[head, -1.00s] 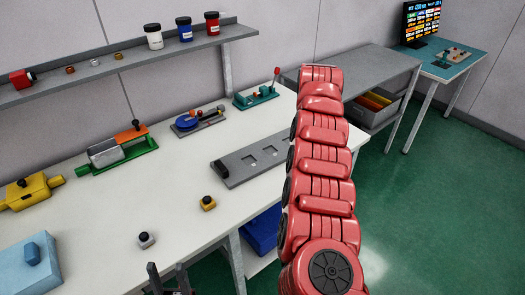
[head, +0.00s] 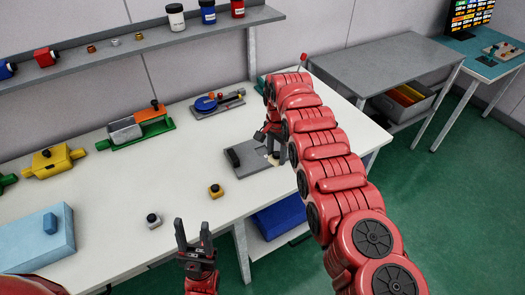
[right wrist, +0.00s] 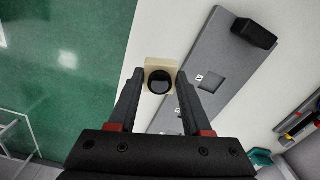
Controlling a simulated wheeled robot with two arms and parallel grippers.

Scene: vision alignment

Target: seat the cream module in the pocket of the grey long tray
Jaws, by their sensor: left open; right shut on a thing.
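The cream module (right wrist: 174,65), a small block with a round black knob, is between the fingers of my right gripper (right wrist: 155,88) in the right wrist view. In the head view my right gripper (head: 270,134) is over the right part of the grey long tray (head: 240,170), and my arm hides part of that tray. The right wrist view shows the tray (right wrist: 192,95) to the right of the module, with a square pocket (right wrist: 210,82) empty and the module apart from it. My left gripper (head: 193,232) is open and empty by the table's front edge.
A yellow module (head: 215,192) and a grey module (head: 153,221) stand on the white table (head: 110,200). A black block (head: 233,157) sits on the tray's left end. A green fixture (head: 140,133) and a blue-disc fixture (head: 216,102) stand behind. A light blue box (head: 40,240) is at left.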

